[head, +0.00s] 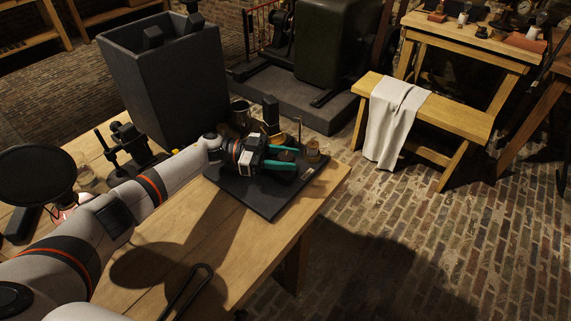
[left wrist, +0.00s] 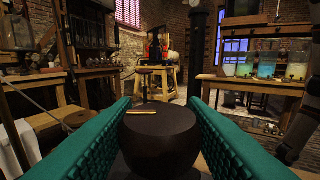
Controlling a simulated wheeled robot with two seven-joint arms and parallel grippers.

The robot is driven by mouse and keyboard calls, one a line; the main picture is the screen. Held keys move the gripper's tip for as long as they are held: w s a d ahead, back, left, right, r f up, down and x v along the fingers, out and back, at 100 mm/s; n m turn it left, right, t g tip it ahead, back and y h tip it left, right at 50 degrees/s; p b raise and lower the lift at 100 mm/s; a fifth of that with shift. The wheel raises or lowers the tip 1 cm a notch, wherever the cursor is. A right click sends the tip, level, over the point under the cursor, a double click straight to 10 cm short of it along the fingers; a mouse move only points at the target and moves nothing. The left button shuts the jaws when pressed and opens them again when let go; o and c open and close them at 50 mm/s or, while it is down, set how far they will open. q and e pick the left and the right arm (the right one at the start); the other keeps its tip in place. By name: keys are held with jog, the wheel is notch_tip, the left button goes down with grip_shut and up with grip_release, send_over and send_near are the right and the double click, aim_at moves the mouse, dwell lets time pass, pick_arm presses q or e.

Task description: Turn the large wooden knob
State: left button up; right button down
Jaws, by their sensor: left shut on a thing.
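The large wooden knob (left wrist: 160,138) is dark brown and round, with a light strip on its flat top. In the left wrist view it sits between the two green finger pads of my left gripper (left wrist: 160,128), which is shut on it. In the head view my left gripper (head: 283,158) reaches over a black board (head: 262,198), and the dark knob (head: 288,154) shows between its green fingers. The fingers hide part of the knob. My right gripper is in neither view.
The board lies on a wooden table (head: 235,255) near its right edge. A small brass and wood piece (head: 313,152) stands beside the fingers. A tall dark grey box (head: 165,85) stands behind the arm. A bench with a white cloth (head: 393,115) stands beyond, across the brick floor.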

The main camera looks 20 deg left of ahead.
pick_arm(q)
jog(key=shift+g, duration=0.4)
jog(key=o, duration=1)
jog(key=shift+d, duration=0.1)
jog(key=a+b, duration=0.1)
jog(key=a, duration=0.6)
jog(key=s+a+b, duration=0.1)
jog(key=a, duration=0.2)
jog(key=shift+a+f+b, duration=0.1)
jog(key=shift+a+b, duration=0.2)
jog(key=shift+a, duration=0.05)
jog(key=shift+s+a, duration=0.2)
jog(key=shift+a, duration=0.45)
